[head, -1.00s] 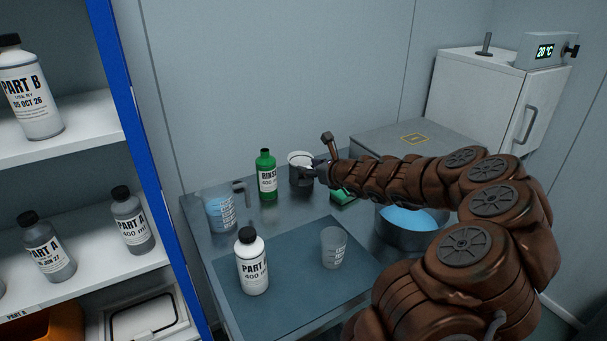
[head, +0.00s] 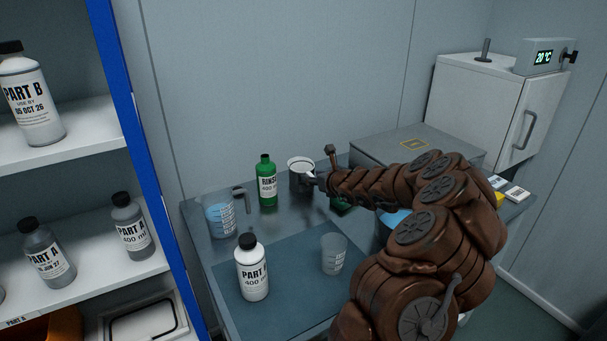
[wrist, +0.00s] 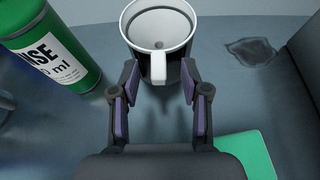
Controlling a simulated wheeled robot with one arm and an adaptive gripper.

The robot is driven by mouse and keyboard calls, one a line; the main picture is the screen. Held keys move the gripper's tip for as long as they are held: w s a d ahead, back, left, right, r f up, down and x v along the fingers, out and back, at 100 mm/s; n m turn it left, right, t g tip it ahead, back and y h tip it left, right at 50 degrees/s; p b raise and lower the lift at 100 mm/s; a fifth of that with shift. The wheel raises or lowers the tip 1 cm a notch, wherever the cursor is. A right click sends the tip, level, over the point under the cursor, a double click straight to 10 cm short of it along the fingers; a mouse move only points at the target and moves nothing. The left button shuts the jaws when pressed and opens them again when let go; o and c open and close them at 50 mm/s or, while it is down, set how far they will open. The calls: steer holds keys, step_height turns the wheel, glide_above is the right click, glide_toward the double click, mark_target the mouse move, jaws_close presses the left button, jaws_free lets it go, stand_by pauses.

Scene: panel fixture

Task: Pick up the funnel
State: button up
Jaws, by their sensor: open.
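The white funnel (wrist: 160,28) has a wide round rim, a small hole at its bottom and a white handle towards me. It sits upright in a dark holder (wrist: 152,72); in the head view the funnel (head: 300,162) stands near the back of the bench, right of the green bottle. My gripper (wrist: 160,84) is open, with one finger on each side of the handle. Whether the fingers touch it I cannot tell. In the head view my gripper (head: 317,180) is at the funnel's right front side, partly hidden by my arm.
The green RINSE bottle (head: 267,180) stands close left of the funnel. A beaker of blue liquid (head: 220,215), a white PART bottle (head: 252,270) and an empty beaker (head: 333,254) stand nearer. A green item (wrist: 250,152) lies right of my gripper. A grey box (head: 415,145) is at right.

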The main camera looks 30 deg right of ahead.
steer(key=shift+x, duration=0.75)
jaws_close()
